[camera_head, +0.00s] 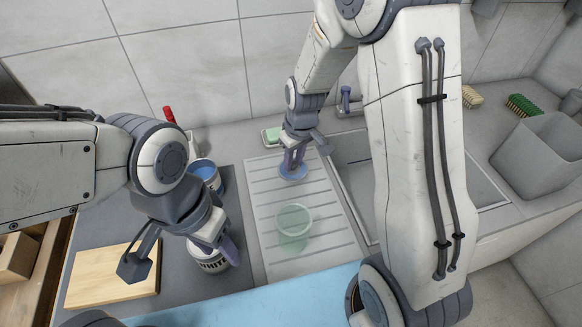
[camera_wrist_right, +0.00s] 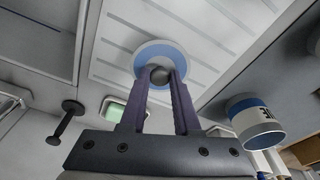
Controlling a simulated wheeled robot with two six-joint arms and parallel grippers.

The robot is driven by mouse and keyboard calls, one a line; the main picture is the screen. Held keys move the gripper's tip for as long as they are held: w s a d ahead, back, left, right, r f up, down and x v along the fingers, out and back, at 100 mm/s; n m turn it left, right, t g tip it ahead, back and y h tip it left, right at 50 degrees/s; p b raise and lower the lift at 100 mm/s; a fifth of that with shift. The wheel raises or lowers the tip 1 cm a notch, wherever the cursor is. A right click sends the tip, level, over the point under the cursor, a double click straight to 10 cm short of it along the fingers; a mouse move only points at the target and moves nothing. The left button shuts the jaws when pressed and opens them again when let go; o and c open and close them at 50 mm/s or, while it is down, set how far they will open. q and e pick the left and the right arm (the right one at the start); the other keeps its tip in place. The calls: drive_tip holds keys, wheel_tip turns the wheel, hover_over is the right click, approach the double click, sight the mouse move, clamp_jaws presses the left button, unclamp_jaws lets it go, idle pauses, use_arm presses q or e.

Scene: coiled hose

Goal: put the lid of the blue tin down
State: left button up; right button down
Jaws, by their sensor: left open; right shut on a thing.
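The blue tin (camera_head: 205,170) stands on the dark mat at the back, left of the drainboard, with its top open and blue inside. It also shows in the right wrist view (camera_wrist_right: 262,128). Its round blue-and-white lid (camera_head: 293,174) is at the far part of the drainboard. My right gripper (camera_head: 294,156) is shut on the lid's knob, clearest in the right wrist view (camera_wrist_right: 156,74). Whether the lid touches the drainboard, I cannot tell. My left gripper (camera_head: 184,254) is open above the mat by a white lettered tin (camera_head: 213,266), which it partly hides.
A clear green glass (camera_head: 294,222) stands on the ribbed drainboard (camera_head: 272,262), nearer than the lid. A green sponge (camera_head: 271,135) lies behind it. A wooden board (camera_head: 88,280) lies at left. The sink basin is right of the drainboard, partly behind my right arm.

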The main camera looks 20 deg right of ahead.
sight(291, 172)
drive_tip(key=shift+w+a+f, duration=0.2)
drive_tip(key=shift+w+a, duration=0.05)
drive_tip(key=shift+f, duration=0.3)
drive_tip(key=shift+f+p, duration=0.3)
drive_tip(key=shift+f, duration=1.45)
drive_tip(key=shift+f, duration=0.1)
drive_tip(key=shift+f, duration=0.15)
drive_tip(key=c, duration=0.6)
unclamp_jaws()
drive_tip(key=shift+c, duration=0.2)
